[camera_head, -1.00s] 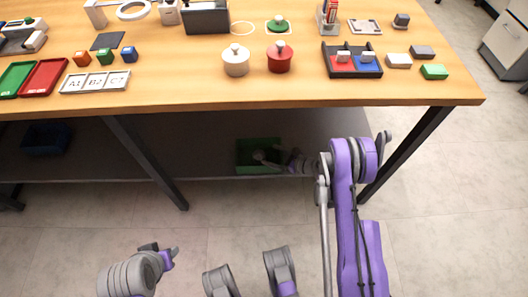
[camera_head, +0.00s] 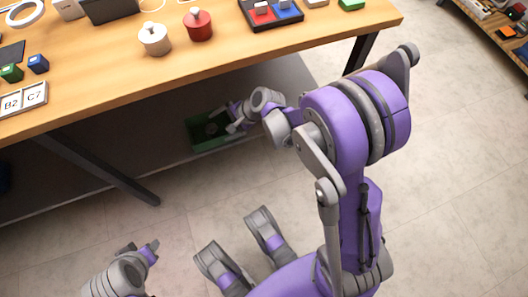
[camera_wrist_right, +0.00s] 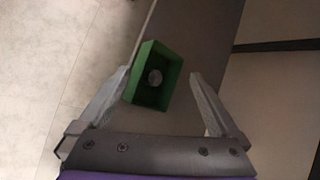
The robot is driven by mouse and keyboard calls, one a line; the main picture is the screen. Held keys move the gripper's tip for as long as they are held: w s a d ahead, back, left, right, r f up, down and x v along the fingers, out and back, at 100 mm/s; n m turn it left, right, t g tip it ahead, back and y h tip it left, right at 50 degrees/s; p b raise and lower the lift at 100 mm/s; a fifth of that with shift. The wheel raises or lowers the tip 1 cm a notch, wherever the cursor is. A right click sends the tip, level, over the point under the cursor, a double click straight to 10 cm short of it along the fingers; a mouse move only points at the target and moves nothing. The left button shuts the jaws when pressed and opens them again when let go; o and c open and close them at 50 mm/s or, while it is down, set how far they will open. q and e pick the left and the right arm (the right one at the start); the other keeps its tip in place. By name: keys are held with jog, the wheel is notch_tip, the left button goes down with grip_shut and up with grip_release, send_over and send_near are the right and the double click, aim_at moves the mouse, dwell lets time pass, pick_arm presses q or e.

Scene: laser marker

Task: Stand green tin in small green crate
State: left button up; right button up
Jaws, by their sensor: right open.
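The small green crate (camera_head: 197,146) stands on the low shelf under the table; in the right wrist view the crate (camera_wrist_right: 140,68) lies ahead between my fingers. Inside it a round grey knob (camera_wrist_right: 155,76) shows, seen from above and apart from the walls. The body under the knob is dark and hard to tell from the crate, so I cannot confirm it is the green tin. My right gripper (camera_wrist_right: 160,74) is open and empty; in the head view it is at the crate's right side. My left gripper (camera_head: 144,247) is low at the left, away from the crate.
The table top (camera_head: 110,85) overhangs the shelf (camera_head: 100,160). A white tin (camera_head: 154,40) and a red tin (camera_head: 199,26) stand on it. A dark table leg (camera_head: 100,170) is left of the crate. The floor in front is clear.

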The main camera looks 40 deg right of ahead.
jog(key=s+r+n+h, duration=0.2)
jog(key=s+r+n, duration=0.2)
jog(key=s+n, duration=0.4)
jog(key=s+r+n+g+h, duration=0.1)
jog(key=s+r+n+h, duration=0.2)
jog(key=s+n, duration=0.4)
jog(key=s+r, duration=0.1)
jog(key=s, duration=0.6)
jog(key=shift+d+r+n+g, duration=0.2)
jog(key=shift+n+g, duration=0.1)
jog(key=shift+n, duration=0.1)
